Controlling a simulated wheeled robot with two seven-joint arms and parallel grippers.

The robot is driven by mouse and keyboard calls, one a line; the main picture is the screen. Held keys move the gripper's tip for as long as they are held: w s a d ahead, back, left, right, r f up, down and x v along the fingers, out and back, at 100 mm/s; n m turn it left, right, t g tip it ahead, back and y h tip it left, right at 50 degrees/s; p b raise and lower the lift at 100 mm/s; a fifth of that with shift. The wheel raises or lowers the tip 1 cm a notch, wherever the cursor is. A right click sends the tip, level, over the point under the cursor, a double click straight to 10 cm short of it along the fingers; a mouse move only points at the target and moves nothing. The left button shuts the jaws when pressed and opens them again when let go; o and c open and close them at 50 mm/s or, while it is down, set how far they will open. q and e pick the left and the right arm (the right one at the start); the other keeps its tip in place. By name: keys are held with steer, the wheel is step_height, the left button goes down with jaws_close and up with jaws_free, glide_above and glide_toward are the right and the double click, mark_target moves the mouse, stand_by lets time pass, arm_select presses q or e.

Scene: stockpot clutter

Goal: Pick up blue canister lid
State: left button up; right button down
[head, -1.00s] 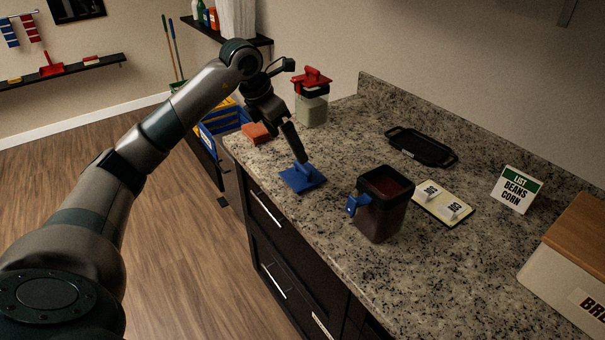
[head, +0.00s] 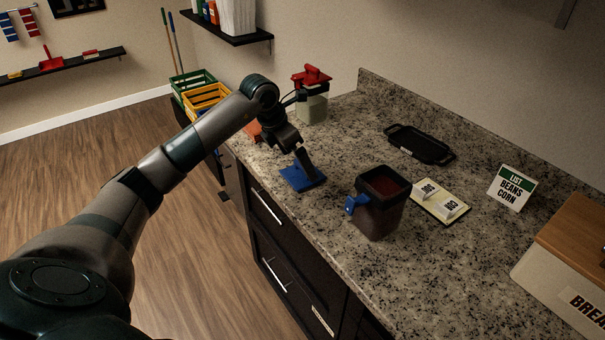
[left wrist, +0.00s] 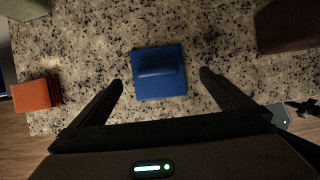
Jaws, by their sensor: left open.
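The blue canister lid (head: 303,178) is a flat square with a raised handle, lying on the granite counter near its front edge. In the left wrist view the lid (left wrist: 160,85) lies centred just beyond my fingertips, its handle running left to right. My left gripper (left wrist: 161,78) is open, one finger on each side of the lid, and holds nothing. In the head view my left gripper (head: 308,172) is over the lid and hides part of it. The open canister (head: 382,212), dark-filled with a blue clasp, stands to the right of the lid. My right gripper is not in view.
A red-lidded jar (head: 312,100) stands behind the lid. An orange block (left wrist: 36,95) lies to its left. A black tray (head: 420,146), a card with two labelled tags (head: 440,202), a list sign (head: 512,188) and a bread box (head: 565,260) are to the right.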

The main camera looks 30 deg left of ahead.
mark_target(294, 175)
arm_select(q)
steer(key=shift+w+f+p, duration=0.35)
steer(key=shift+p, duration=0.15)
steer(key=p+x, duration=0.1)
steer(key=x, duration=0.2)
steer(key=shift+w+p, duration=0.2)
steer(key=shift+p, duration=0.15)
steer(key=shift+w+f, duration=0.2)
steer(key=shift+f, duration=0.35)
steer(key=c, duration=1.1)
